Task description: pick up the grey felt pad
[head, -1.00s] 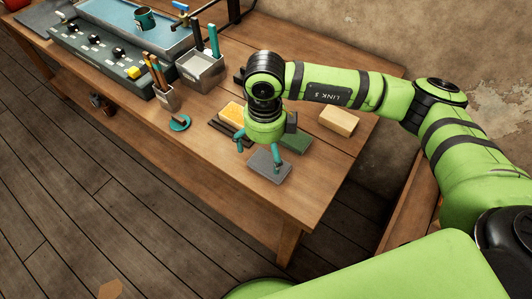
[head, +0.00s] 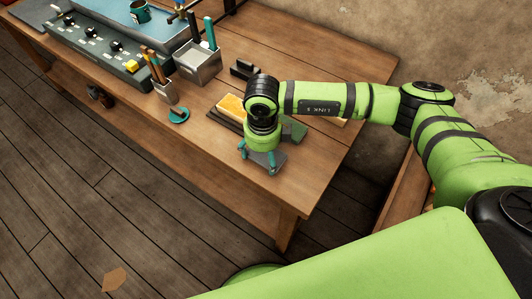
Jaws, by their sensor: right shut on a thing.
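The grey felt pad (head: 263,159) is a flat grey piece near the front right corner of the wooden table. My right gripper (head: 257,161) points down over it, with one teal finger at its left and the other at its lower right edge. The gripper is shut on the pad, and the gripper and wrist hide part of it. I cannot tell whether the pad is clear of the tabletop. My left gripper is not in view.
A yellow sponge (head: 231,105) and a green pad (head: 298,130) lie close behind the gripper. A grey caddy (head: 199,66), a pencil cup (head: 166,92) and a teal disc (head: 179,115) stand to the left. The table front between disc and gripper is clear.

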